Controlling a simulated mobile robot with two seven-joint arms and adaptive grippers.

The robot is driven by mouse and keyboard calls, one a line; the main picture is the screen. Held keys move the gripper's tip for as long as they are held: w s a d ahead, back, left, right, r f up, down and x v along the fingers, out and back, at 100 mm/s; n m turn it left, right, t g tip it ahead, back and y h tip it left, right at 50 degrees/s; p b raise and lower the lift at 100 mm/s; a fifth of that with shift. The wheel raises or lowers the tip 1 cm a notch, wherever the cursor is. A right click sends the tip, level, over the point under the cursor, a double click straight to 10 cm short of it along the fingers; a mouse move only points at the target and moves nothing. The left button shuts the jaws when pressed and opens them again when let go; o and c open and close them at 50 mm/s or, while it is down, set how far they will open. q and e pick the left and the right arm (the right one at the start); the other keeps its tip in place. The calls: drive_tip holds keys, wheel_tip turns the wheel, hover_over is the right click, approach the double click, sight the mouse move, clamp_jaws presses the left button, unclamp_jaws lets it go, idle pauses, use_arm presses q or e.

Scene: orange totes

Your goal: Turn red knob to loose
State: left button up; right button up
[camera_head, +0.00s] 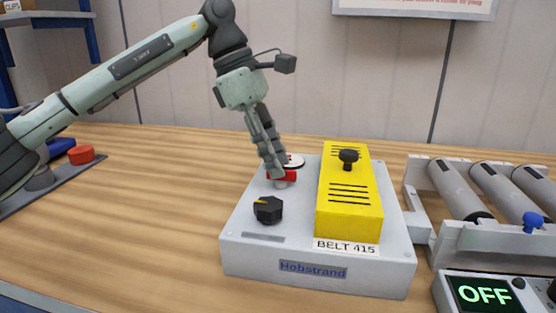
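The red knob (289,176) sits on top of a grey box labelled Hobstrand (245,258), towards its back left. A white round dial (295,160) shows just behind it. My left gripper (275,173) points down at the red knob, and its fingers cover part of the knob. The fingers look close together, but I cannot tell whether they grip the knob. The knob's setting and any loose mark are not readable. My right gripper is not in view.
On the same box are a black knob (268,210) in front and a yellow cover (348,215) with a black knob (348,156), labelled BELT 415. Rollers (458,188) and an OFF display (484,294) are at right. A red button (81,154) is far left. Table between is clear.

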use_arm(q)
drive_tip(key=shift+d+f, duration=0.25)
drive_tip(key=shift+f, duration=0.35)
drive_tip(key=shift+c, duration=1.2)
drive_tip(key=c, duration=0.5)
clamp_jaws()
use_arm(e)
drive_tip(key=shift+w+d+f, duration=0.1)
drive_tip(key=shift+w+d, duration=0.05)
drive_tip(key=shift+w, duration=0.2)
